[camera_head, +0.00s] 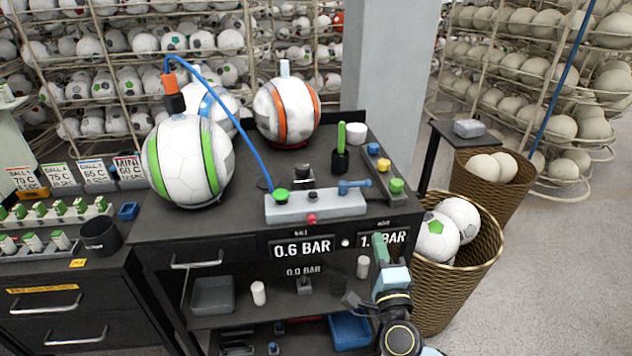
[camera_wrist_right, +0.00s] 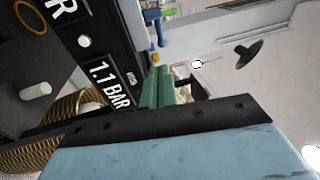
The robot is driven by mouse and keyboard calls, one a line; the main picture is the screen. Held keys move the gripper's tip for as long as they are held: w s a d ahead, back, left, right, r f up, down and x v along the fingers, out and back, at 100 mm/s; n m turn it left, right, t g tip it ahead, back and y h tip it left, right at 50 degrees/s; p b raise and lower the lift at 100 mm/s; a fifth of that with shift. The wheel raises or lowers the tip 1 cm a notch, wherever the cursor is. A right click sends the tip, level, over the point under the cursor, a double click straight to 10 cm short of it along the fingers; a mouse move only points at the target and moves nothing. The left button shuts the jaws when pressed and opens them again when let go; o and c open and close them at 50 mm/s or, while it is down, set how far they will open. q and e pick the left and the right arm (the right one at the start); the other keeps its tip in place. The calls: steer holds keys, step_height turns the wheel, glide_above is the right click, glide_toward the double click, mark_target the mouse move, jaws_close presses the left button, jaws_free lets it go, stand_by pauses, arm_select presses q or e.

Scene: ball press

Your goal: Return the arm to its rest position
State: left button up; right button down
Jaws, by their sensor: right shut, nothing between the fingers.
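My right gripper (camera_head: 380,250) is in front of the workbench, near the right pressure display. Its green fingers are shut with nothing between them; they also show in the right wrist view (camera_wrist_right: 158,88). My right arm comes in from the bottom right of the head view. My left gripper is not in view. The black workbench (camera_head: 160,222) carries a ball with green stripes (camera_head: 185,160) and a ball with orange stripes (camera_head: 285,112). A grey pump block (camera_head: 315,206) with a green knob and a blue hose stands at the bench's front.
A wicker basket with balls (camera_head: 470,270) stands right of the bench, close to my right arm. A second basket (camera_head: 500,190) is behind it. The displays (camera_head: 302,249) read 0.6 BAR and, in the wrist view, 1.1 BAR (camera_wrist_right: 110,84). Floor at the far right is clear.

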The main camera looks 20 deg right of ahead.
steer(key=s+a+f+n+g+y+b, duration=0.1)
steer(key=s+a+f+n+g+y, duration=0.3)
steer(key=f, duration=0.8)
steer(key=s+a+f+n+g+y+b, duration=0.1)
steer(key=s+f+n, duration=0.3)
steer(key=f+n, duration=0.55)
steer(key=s+a+f+n+g+y+b, duration=0.1)
steer(key=s+a+f+n+g+y, duration=0.2)
steer(key=f, duration=1.2)
steer(key=s+f+n+g+b, duration=0.1)
steer(key=s+f+n+g, duration=0.3)
steer(key=s+f, duration=0.4)
steer(key=s+f+n+g+h+b, duration=0.1)
steer(key=s+f+n+g, duration=0.3)
steer(key=s, duration=1.6)
step_height(320, 180, down, 4)
steer(key=shift+s+f+g, duration=0.2)
steer(key=shift+s+g, duration=0.1)
steer(key=shift+g, duration=0.7)
